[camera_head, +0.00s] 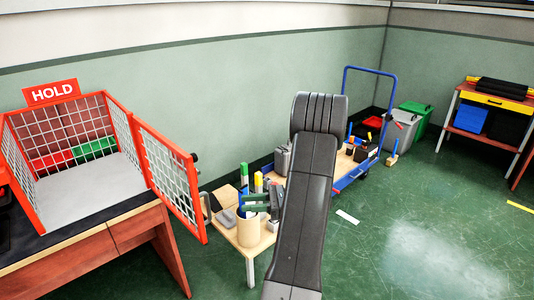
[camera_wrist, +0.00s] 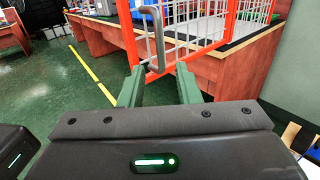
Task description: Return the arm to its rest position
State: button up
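My arm reaches forward in the middle of the head view. My gripper (camera_head: 247,203) points left toward the open door (camera_head: 170,178) of the red wire cage marked HOLD. In the wrist view, my two green fingers (camera_wrist: 160,70) stand apart with nothing held between them. The door's grey loop handle (camera_wrist: 155,30) shows just beyond the fingertips. In the head view, a gap lies between the fingertips and the door's outer edge.
The cage (camera_head: 85,185) stands on a dark-topped wooden bench (camera_head: 100,240) at left. A low table (camera_head: 250,255) with a beige cup (camera_head: 247,230) and tools is below my gripper. A blue cart (camera_head: 345,183) stands behind. The green floor (camera_head: 430,225) at right is mostly clear.

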aim_at(210, 217)
jog(key=a, duration=0.4)
jog(key=s+a, duration=0.1)
jog(key=a, duration=0.3)
jog(key=s+a, duration=0.1)
jog(key=a, duration=0.3)
jog(key=shift+a, duration=0.35)
